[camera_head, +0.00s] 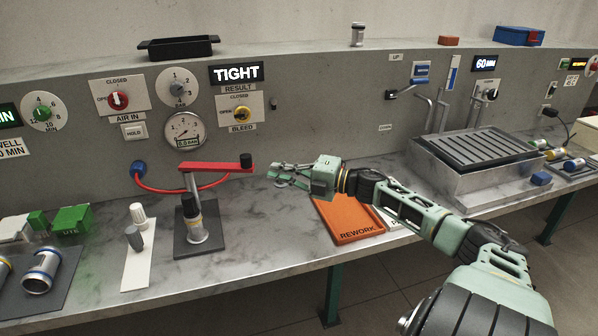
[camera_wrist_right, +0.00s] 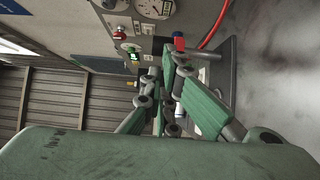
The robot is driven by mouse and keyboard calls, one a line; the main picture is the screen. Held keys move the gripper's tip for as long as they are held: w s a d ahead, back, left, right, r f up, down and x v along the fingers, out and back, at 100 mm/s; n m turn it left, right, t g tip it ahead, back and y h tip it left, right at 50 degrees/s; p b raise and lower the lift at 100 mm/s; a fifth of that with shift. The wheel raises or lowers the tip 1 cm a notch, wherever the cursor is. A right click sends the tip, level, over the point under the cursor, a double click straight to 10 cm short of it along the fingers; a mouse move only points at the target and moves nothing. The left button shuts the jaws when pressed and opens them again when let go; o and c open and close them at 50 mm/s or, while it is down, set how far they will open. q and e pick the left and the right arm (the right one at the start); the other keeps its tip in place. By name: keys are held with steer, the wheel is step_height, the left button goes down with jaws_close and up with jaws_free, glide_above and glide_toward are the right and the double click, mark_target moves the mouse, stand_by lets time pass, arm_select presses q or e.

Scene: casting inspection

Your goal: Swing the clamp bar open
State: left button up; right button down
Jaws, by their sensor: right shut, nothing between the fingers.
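The red clamp bar (camera_head: 215,167) sits on top of a post on a dark base plate (camera_head: 199,243) and points right, with a black knob (camera_head: 246,160) at its right end. A metal casting (camera_head: 197,234) stands upright on the plate below the bar. My right gripper (camera_head: 272,174) is shut and empty, just right of the knob and slightly lower in the head view; I cannot tell whether it touches. In the right wrist view the shut fingers (camera_wrist_right: 165,75) point toward the fixture, partly hiding it. My left gripper is not in view.
An orange REWORK tray (camera_head: 347,224) lies below my right forearm. A red hose (camera_head: 160,189) runs behind the clamp. A white strip with small plugs (camera_head: 138,262) lies left of the fixture. A gauge panel (camera_head: 184,130) stands behind. The front bench edge beside the fixture is clear.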

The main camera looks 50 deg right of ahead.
steer(key=d+v, duration=0.1)
steer(key=v, duration=0.3)
steer(key=w+a+f+m+t+h+p, duration=0.1)
steer(key=w+a+f+m+t+h, duration=0.2)
steer(key=a+h, duration=0.65)
steer(key=s+a+r+m+g+h, duration=0.25)
steer(key=a+r+m+h, duration=0.2)
steer(key=a, duration=0.45)
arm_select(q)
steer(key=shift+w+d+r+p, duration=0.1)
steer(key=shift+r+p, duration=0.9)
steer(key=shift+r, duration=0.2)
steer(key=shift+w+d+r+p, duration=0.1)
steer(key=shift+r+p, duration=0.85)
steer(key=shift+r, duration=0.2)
arm_select(e)
steer(key=d+f+x, duration=0.1)
steer(key=d+x, duration=0.1)
steer(key=x, duration=1.1)
steer(key=shift+s+f+m+y, duration=0.3)
steer(key=shift+s+m+y, duration=0.1)
steer(key=shift+m, duration=0.05)
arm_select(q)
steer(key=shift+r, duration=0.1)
arm_select(e)
steer(key=shift+d, duration=0.1)
